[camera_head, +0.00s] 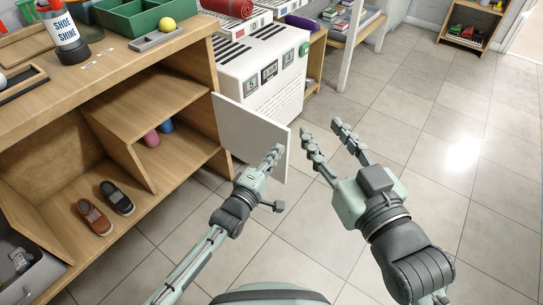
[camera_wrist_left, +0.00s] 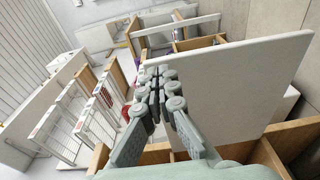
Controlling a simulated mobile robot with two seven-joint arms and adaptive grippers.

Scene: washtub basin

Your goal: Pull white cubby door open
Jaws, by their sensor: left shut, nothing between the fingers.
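The white cubby door (camera_head: 240,122) stands swung out from the right end of the wooden cabinet (camera_head: 190,62), with the cubby beside it open to view. In the left wrist view the door is a large pale panel (camera_wrist_left: 245,90) behind and to the right of the fingers. My left gripper (camera_head: 278,150) is shut and empty, in front of the door near its outer edge. In the left wrist view its closed fingertips (camera_wrist_left: 160,75) overlap the door's left edge; I cannot tell whether they touch it. My right gripper (camera_head: 322,126) is open and empty over the floor, right of the door.
The cubbies hold a pink roll (camera_head: 151,138), a blue roll (camera_head: 166,126) and dark and brown shoes (camera_head: 117,197). A white machine (camera_head: 262,70) stands behind the door. A grey bin (camera_head: 20,270) is at lower left. The tiled floor (camera_head: 420,120) to the right is clear.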

